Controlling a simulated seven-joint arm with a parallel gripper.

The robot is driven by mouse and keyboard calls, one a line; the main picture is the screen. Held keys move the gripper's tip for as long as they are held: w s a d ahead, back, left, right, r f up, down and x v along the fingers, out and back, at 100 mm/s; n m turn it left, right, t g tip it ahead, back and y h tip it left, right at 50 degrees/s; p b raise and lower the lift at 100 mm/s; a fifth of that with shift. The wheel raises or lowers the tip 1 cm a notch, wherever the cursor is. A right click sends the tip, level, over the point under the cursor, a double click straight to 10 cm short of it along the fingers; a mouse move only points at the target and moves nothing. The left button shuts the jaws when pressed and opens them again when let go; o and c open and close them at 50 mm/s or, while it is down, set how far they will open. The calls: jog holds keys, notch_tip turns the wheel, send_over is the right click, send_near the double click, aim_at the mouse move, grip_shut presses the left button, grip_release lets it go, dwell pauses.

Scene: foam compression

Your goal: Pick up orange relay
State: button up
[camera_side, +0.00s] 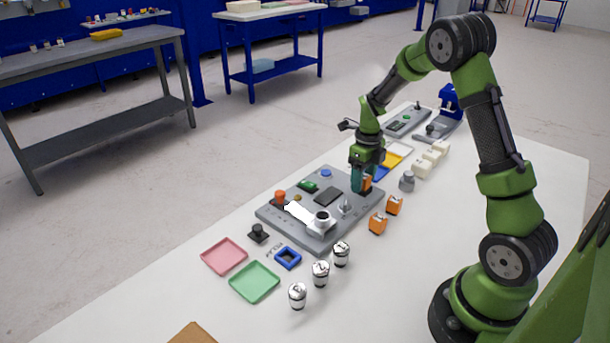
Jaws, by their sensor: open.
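Two orange relays stand on the white table, right of the grey board: one (394,205) farther back and one (377,224) nearer the camera. A third orange block (367,183), which looks like another relay, shows at my gripper (362,186), near the board's right corner. My gripper points down with its teal fingers open beside or around this block. The fingers hide part of it, and I cannot tell whether they touch it.
The grey board (272,215) carries an orange knob, a green part, a dark plate and a white handle. Several silver cylinders (320,273) stand in front. Pink (224,255) and green (254,282) trays lie front left. White blocks (421,167) stand behind the relays.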

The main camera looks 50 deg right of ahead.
grip_shut()
dwell(0.3)
jog(key=shift+r, duration=0.1)
